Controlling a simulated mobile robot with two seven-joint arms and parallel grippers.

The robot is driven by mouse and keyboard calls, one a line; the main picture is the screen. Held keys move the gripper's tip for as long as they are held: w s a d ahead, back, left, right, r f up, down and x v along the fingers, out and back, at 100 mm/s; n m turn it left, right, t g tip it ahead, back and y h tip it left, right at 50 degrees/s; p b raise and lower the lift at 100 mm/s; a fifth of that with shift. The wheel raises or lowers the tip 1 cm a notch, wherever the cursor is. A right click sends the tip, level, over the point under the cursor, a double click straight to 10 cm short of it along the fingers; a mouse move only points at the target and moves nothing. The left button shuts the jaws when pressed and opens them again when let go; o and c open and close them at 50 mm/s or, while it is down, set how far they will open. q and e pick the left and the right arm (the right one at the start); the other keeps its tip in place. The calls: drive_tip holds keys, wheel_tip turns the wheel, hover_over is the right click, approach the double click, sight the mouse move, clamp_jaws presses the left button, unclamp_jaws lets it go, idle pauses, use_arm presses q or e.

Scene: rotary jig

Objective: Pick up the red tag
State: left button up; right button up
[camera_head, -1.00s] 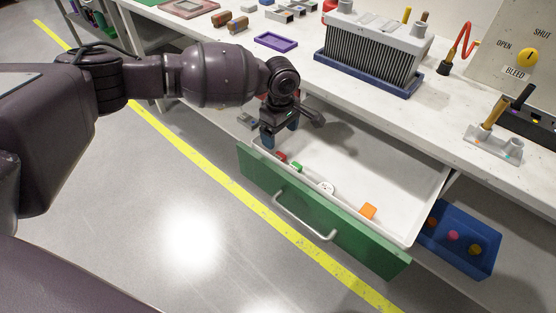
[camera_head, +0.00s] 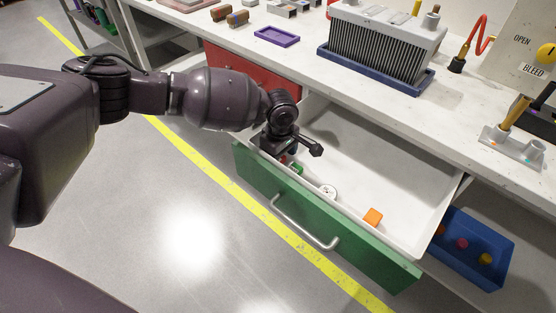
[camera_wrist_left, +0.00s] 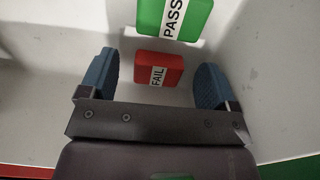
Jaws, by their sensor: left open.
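The red tag (camera_wrist_left: 160,68), marked FAIL, lies in the open drawer (camera_head: 390,188) and sits between the two fingers in the left wrist view. My left gripper (camera_wrist_left: 155,85) is open, with one blue finger on each side of the tag and gaps on both sides. In the head view my left gripper (camera_head: 285,150) is down inside the drawer's near left end and mostly hides the tag. The green tag (camera_wrist_left: 175,17), marked PASS, lies just beyond the red one; it also shows in the head view (camera_head: 297,169). My right gripper is not in view.
A blue bin (camera_head: 477,250) is at the right, below the bench.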

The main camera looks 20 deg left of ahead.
use_arm(q)
drive_tip(key=shift+f, duration=0.75)
drive_tip(key=shift+r, duration=0.2)
drive_tip(key=shift+c, duration=0.2)
drive_tip(key=c, duration=1)
drive_tip(key=shift+o, duration=0.2)
